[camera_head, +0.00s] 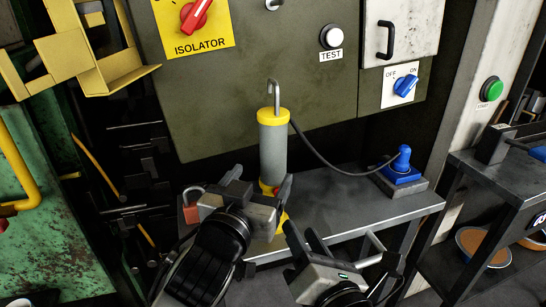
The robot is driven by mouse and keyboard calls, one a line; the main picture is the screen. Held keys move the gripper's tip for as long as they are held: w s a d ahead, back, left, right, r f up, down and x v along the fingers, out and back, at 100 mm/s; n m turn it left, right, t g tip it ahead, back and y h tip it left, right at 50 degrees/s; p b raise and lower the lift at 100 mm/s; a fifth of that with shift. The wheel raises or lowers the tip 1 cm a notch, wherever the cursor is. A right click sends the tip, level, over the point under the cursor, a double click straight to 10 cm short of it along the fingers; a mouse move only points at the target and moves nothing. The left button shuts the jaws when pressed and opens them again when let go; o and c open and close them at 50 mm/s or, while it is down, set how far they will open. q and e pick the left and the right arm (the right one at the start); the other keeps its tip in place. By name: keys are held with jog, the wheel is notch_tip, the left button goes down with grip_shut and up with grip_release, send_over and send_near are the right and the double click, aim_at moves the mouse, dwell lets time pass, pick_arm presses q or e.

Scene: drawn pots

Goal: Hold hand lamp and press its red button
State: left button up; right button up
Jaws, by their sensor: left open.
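The hand lamp (272,145) stands upright on the grey metal shelf, a grey cylinder with a yellow cap and a metal hook on top. Its lower part is yellow and partly hidden behind my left gripper. A small red spot, apparently the red button (276,190), shows low on the lamp beside a fingertip. My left gripper (261,180) is open, its fingers at either side of the lamp's lower part in the picture; I cannot tell whether they touch it. My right gripper (333,237) is open and empty, lower and to the right, in front of the shelf.
A black cable (325,160) runs from the lamp to a blue plug (402,165) at the shelf's right end. The shelf (335,205) is bare between lamp and plug. A green cabinet (290,50) rises behind. A red padlock (192,212) shows left of my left gripper.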

aim_at(275, 155)
pick_arm(q)
jog(key=x, duration=0.9)
jog(key=shift+w+d, duration=0.1)
jog(key=shift+w, duration=0.1)
jog(key=shift+f, duration=0.1)
jog(key=c, duration=1.4)
pick_arm(e)
grip_shut()
dwell(0.7)
